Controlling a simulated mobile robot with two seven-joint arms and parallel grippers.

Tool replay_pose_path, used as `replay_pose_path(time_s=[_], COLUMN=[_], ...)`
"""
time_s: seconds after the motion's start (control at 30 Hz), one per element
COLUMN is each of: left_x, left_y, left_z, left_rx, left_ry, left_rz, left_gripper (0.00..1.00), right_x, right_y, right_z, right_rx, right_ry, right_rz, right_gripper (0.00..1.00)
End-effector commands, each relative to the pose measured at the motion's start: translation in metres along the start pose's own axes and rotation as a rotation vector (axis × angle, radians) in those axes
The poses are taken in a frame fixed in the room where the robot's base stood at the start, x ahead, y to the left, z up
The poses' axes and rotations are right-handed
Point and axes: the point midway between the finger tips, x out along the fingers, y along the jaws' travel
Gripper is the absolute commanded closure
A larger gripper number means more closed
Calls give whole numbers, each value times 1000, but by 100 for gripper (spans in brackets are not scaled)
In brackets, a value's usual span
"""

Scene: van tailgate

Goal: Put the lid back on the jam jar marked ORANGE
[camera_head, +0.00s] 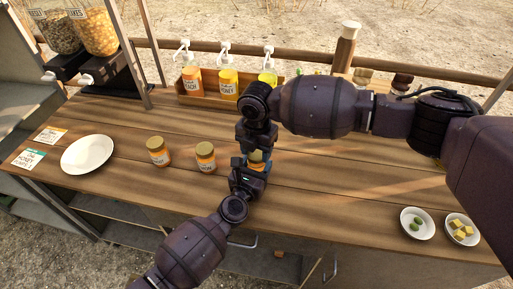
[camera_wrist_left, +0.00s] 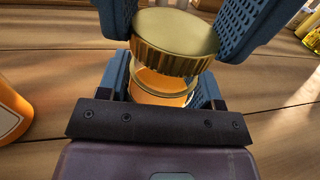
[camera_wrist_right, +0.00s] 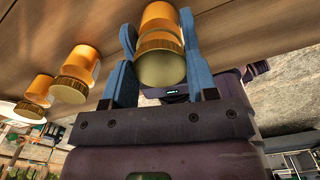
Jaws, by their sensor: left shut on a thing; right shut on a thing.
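An orange jam jar (camera_wrist_left: 160,88) stands between the fingers of my left gripper (camera_head: 250,170), which is shut on it. Its glass rim shows in the left wrist view; its label is hidden, so I cannot read ORANGE. My right gripper (camera_head: 258,147) comes from above and is shut on a gold ribbed lid (camera_wrist_left: 175,38). The lid is right over the jar mouth, with part of the rim visible below it; I cannot tell if they touch. The right wrist view also shows the lid (camera_wrist_right: 161,66).
Two more orange jars with gold lids (camera_head: 159,151) (camera_head: 205,157) stand left of my grippers. A white plate (camera_head: 87,154) lies further left. A crate of pump bottles (camera_head: 228,84) is behind. Two small dishes (camera_head: 416,235) (camera_head: 472,240) sit at the right front.

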Motion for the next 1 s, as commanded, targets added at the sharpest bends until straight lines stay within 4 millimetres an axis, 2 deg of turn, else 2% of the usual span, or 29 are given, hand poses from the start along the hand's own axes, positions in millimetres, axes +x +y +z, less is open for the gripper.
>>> replay_pose_path(time_s=[1.0], left_x=[0], left_y=[0], left_z=[0], left_rx=[1], left_ry=[1], left_rz=[0], left_gripper=[83], right_x=[10], right_y=[0], right_z=[0], right_rx=[-1], right_ry=[0], right_rz=[0], right_gripper=[69])
